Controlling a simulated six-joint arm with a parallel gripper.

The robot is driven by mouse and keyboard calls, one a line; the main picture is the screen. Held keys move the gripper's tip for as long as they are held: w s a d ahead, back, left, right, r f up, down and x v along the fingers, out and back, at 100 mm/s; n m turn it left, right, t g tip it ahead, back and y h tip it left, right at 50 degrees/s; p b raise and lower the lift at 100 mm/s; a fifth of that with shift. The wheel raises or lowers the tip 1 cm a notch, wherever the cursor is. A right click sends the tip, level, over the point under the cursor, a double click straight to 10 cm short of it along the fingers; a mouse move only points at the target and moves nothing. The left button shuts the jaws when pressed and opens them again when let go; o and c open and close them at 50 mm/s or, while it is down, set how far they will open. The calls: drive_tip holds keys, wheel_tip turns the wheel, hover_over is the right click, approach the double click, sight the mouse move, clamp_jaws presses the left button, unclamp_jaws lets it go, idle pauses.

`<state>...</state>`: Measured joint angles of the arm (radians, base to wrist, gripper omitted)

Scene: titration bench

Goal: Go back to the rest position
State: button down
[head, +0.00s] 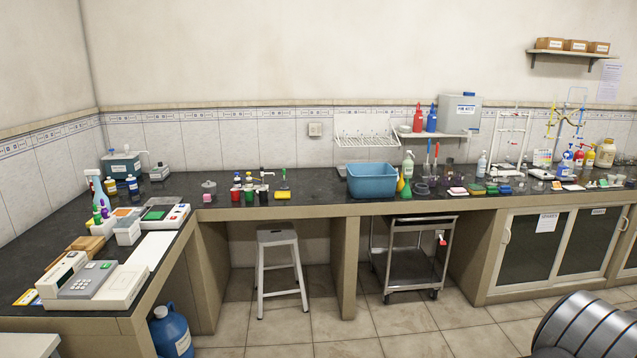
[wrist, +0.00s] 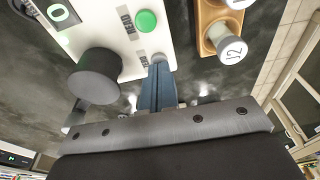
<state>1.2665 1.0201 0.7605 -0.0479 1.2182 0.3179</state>
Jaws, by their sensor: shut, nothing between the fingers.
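My gripper (wrist: 159,68) shows in the wrist view with its narrow blue-grey fingers closed together and nothing between them. The fingertips overlap the edge of a white instrument panel (wrist: 110,35) in the picture. I cannot tell whether they touch it. A black knob (wrist: 94,76) is left of the fingers, and a round green button (wrist: 146,21) is just above the tips. My gripper does not show in the head view; only a grey ribbed part of my arm is at its lower right corner.
In the wrist view, a wooden rack (wrist: 208,12) holds a vial with a white cap marked "J2" (wrist: 232,50), right of the fingers. In the head view, a dark bench (head: 320,198) carries a blue basin (head: 372,181) and many bottles. A stool (head: 279,240) and a cart (head: 412,262) stand underneath.

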drive_tip(key=s+a+r+y, duration=0.1)
drive_tip(key=s+a+r, duration=0.1)
drive_tip(key=r, duration=0.5)
drive_tip(key=s+a+r+y, duration=0.1)
drive_tip(key=s+a+r, duration=0.15)
drive_tip(key=r, duration=0.35)
drive_tip(key=shift+s+d+f, duration=0.1)
drive_tip(key=shift+s+f, duration=0.1)
drive_tip(key=shift+f, duration=1.25)
drive_tip(key=shift+s+f, duration=0.15)
drive_tip(key=shift+f, duration=1.25)
